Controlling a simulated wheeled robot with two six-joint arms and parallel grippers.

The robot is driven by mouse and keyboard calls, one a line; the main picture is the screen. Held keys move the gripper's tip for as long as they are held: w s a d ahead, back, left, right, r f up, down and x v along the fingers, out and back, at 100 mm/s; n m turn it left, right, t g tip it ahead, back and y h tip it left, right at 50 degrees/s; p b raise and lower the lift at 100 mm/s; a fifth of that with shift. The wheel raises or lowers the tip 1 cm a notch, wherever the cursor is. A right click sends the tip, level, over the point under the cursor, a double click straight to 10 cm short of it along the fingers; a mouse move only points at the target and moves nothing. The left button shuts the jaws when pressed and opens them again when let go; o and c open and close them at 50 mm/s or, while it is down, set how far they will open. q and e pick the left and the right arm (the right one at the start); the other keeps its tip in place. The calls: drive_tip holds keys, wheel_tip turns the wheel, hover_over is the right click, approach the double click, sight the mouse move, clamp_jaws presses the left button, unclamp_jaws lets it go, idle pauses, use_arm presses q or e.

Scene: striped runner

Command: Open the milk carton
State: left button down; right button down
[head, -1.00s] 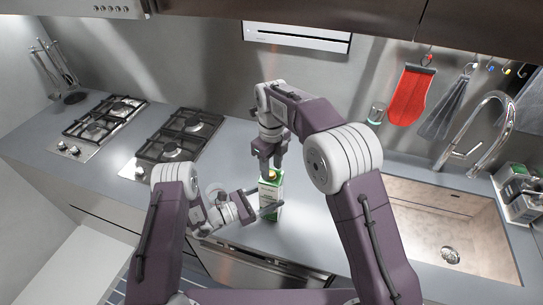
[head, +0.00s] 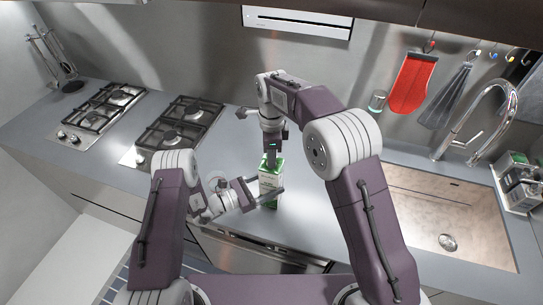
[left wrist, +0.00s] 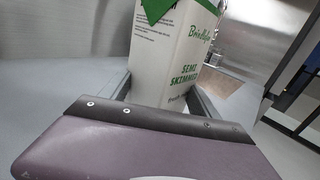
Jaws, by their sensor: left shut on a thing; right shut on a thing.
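The milk carton (head: 268,190) is white with a green top and stands upright on the grey counter. It also fills the middle of the left wrist view (left wrist: 165,55), where its label reads "SEMI SKIMMED". My left gripper (head: 266,197) is shut on the carton's body from the side, with a finger on each side. My right gripper (head: 271,160) points straight down onto the carton's top and is shut on the cap there. The cap is hidden by its fingers, so I cannot tell whether it is loose.
Two gas hobs (head: 105,105) (head: 178,133) are set in the counter to the left. The sink (head: 440,215) with its tap is at the right. A small glass (head: 377,101) is near the back wall, beside a hanging red mitt (head: 413,84).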

drive_tip(key=n, duration=0.6)
drive_tip(key=shift+w+n, duration=0.1)
drive_tip(key=shift+n, duration=0.2)
drive_tip(key=n, duration=1.9)
drive_tip(key=shift+r, duration=0.1)
drive_tip(key=n, duration=0.3)
drive_tip(key=shift+n, duration=0.3)
drive_tip(key=n, duration=1.6)
